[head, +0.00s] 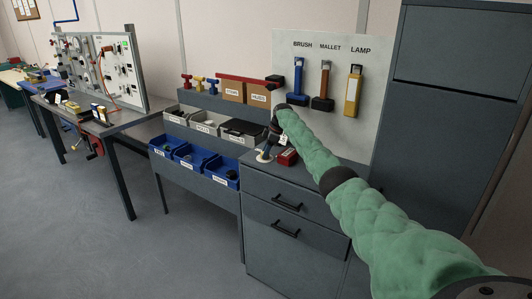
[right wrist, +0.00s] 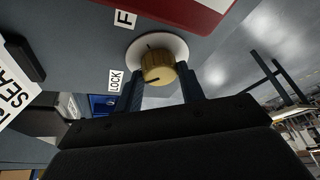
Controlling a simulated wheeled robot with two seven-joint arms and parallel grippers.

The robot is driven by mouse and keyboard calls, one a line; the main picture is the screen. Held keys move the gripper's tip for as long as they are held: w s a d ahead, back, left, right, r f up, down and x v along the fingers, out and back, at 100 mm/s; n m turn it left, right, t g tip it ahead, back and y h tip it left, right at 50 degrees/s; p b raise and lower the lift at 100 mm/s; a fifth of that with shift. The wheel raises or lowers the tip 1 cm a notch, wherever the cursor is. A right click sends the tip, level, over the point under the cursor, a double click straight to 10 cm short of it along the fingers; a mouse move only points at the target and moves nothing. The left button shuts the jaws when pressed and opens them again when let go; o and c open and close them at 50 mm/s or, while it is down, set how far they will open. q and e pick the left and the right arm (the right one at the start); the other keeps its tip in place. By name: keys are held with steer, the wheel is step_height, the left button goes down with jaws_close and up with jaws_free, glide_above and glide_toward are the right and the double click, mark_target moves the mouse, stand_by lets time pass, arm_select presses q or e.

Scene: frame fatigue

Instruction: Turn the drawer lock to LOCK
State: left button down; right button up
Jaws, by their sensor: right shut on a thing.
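The drawer lock is a ribbed brass knob (right wrist: 158,68) on a white round plate (right wrist: 178,44), seen close up in the right wrist view. A LOCK label (right wrist: 116,80) is at the plate's left. A label starting with F (right wrist: 125,18) is above left, cut off. A dark mark shows at the knob's upper edge; I cannot tell exactly where it points. My right gripper (right wrist: 160,84) is shut on the knob, one finger at each side. In the head view my right gripper (head: 267,152) points down at the cabinet top (head: 322,176). My left gripper is out of view.
A red block (head: 287,157) stands close beside the gripper. Below are drawers with black handles (head: 286,203). Blue bins (head: 219,170) are to the left. A board with brush, mallet and lamp (head: 354,90) rises behind. Floor at left front is clear.

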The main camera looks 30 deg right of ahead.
steer(key=shift+r, duration=0.1)
steer(key=o, duration=1)
steer(key=shift+c, duration=0.2)
steer(key=b+v, duration=0.1)
steer(key=v, duration=0.5)
steer(key=shift+d+b, duration=0.1)
steer(key=shift+b, duration=0.2)
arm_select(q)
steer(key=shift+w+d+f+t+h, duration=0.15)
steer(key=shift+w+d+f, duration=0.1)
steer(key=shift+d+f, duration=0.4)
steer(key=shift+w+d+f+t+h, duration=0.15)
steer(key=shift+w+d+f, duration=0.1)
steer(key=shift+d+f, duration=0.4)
arm_select(e)
steer(key=shift+v, duration=0.8)
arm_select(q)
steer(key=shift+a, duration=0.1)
